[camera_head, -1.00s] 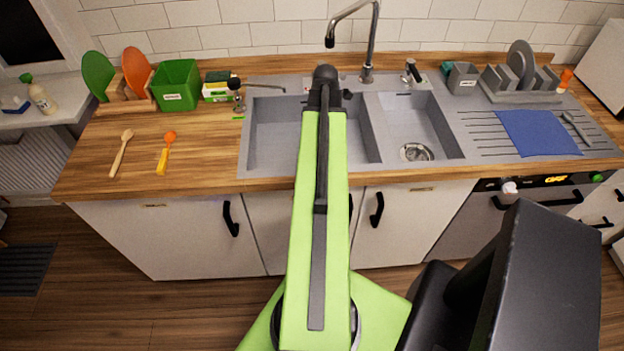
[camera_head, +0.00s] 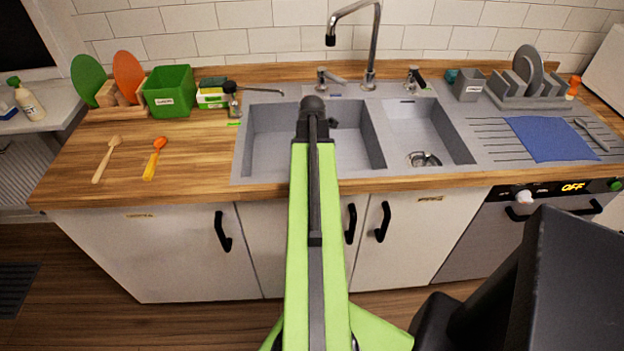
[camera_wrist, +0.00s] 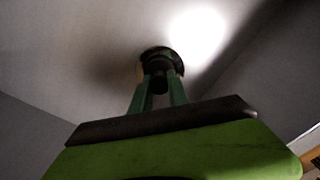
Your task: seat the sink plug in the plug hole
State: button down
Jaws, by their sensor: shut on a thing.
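In the wrist view, my gripper (camera_wrist: 160,80) is shut on the sink plug (camera_wrist: 162,54), a small dark round piece at its fingertips. Pale grey basin surface fills the view behind the plug. The plug covers what lies directly behind it, so I cannot tell whether the plug hole is there or whether the plug touches the basin. In the head view, my arm reaches over the large left basin (camera_head: 272,140) of the grey sink. The arm hides part of that basin, the plug and most of the gripper. No plug hole shows in the large basin's visible part.
The smaller right basin (camera_head: 432,125) has a round metal drain (camera_head: 424,159). A tall tap (camera_head: 372,45) rises behind the basins. A blue cloth (camera_head: 552,138) lies on the drainboard. A green box (camera_head: 168,92), wooden spoon (camera_head: 106,160) and orange spoon (camera_head: 155,158) are on the left counter.

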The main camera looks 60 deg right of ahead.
notch_tip(320, 180, down, 2)
jog(key=shift+f+b, duration=0.1)
jog(key=shift+b, duration=0.25)
jog(key=shift+r, duration=0.3)
jog(key=shift+f, duration=0.2)
jog(key=c, duration=1.3)
grip_release()
jog(key=shift+r, duration=0.1)
notch_tip(320, 180, up, 12)
jog(key=p, duration=1.2)
jog(key=shift+r, duration=0.1)
jog(key=shift+r+p, duration=0.1)
jog(key=shift+p, duration=0.25)
